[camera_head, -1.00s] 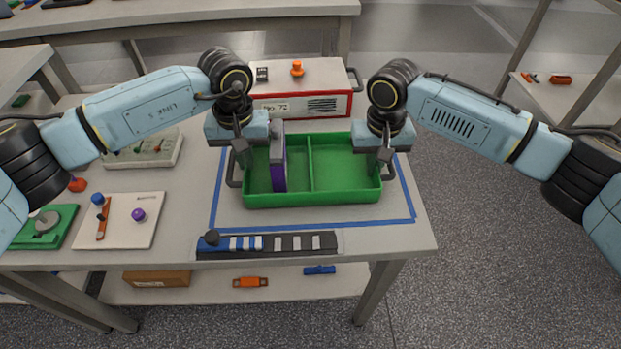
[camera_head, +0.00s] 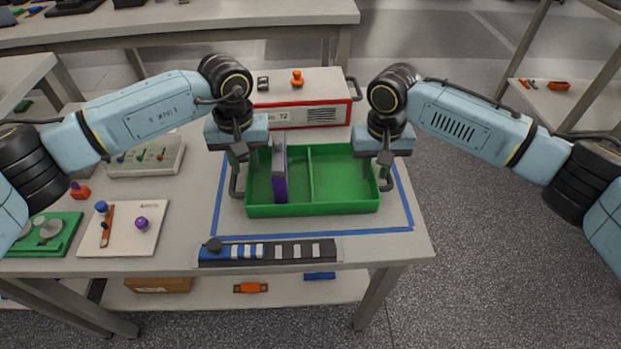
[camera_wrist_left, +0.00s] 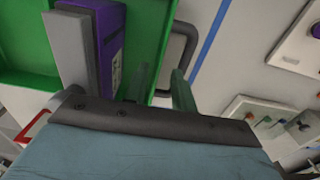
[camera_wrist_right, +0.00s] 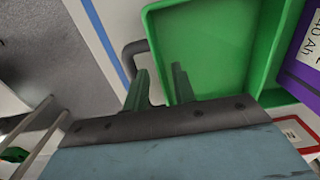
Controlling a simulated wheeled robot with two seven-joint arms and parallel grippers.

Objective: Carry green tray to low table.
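The green tray (camera_head: 345,207) lies on the table inside a blue tape outline, with a divider and a dark handle at each end. A purple-and-grey block (camera_head: 280,180) stands in its left compartment; the right compartment looks empty. My left gripper (camera_head: 237,172) is at the tray's left end, its fingers apart beside the handle (camera_wrist_left: 190,45). My right gripper (camera_head: 376,170) is at the right end, its fingers (camera_wrist_right: 160,90) apart, one over the tray interior and one beside the other handle (camera_wrist_right: 128,55). I cannot tell whether either gripper touches the tray. Which surface is the low table is unclear.
A red-and-white box (camera_head: 305,105) stands behind the tray. A dark strip with blue and white blocks (camera_head: 268,252) lies in front. A white board (camera_head: 122,230) and a green fixture (camera_head: 45,235) are at left. A shelf (camera_head: 570,90) stands far right; open floor lies between.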

